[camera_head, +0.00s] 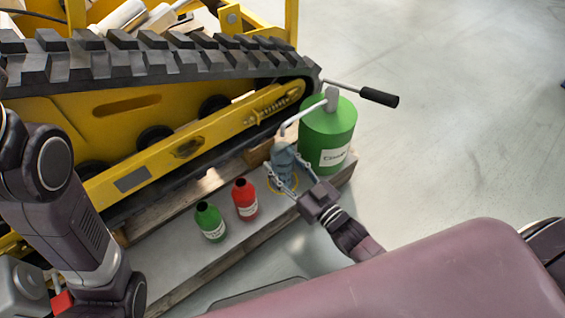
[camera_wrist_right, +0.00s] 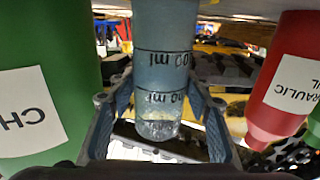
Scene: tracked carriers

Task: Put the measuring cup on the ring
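The measuring cup (camera_head: 283,160) is translucent blue-grey and stands upright over a yellow ring (camera_head: 291,187) on the grey board. My right gripper (camera_head: 284,165) has a finger on each side of it. In the right wrist view, which is upside down, the cup (camera_wrist_right: 165,75) with black ml marks lies between the fingers of my right gripper (camera_wrist_right: 160,95). Whether the fingers press on it is unclear. The base contact is hidden by the gripper and the frame edge.
A large green can (camera_head: 328,125) with a crank stands close behind and right of the cup. A red bottle (camera_head: 244,199) and a small green bottle (camera_head: 210,222) stand to its left. The yellow tracked carrier (camera_head: 190,150) rises behind. Open floor lies at the right.

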